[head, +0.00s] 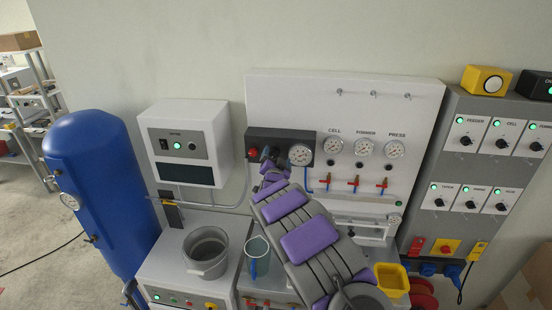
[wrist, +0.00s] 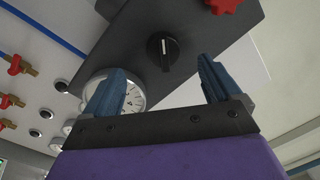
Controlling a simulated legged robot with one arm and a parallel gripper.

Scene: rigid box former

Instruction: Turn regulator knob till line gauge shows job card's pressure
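The regulator knob (wrist: 163,48) is black and round with a white pointer line, on the underside-facing front of a dark box in the wrist view. My gripper (wrist: 160,68) is open, its two blue fingers apart, with the knob just beyond and between their tips; I see no contact. The round white line gauge (wrist: 130,94) is partly hidden behind the left finger. In the head view my gripper (head: 268,156) is in front of the dark box (head: 282,138) and hides the knob; the line gauge (head: 300,154) is at its right, its reading too small to tell. I cannot make out a job card.
A red knob (head: 253,153) sits at the box's left end. Small gauges (head: 364,147) and red-handled valves (head: 353,183) are to the right. A blue tank (head: 100,190), grey pot (head: 206,252) and blue jug (head: 258,258) stand to the left and below.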

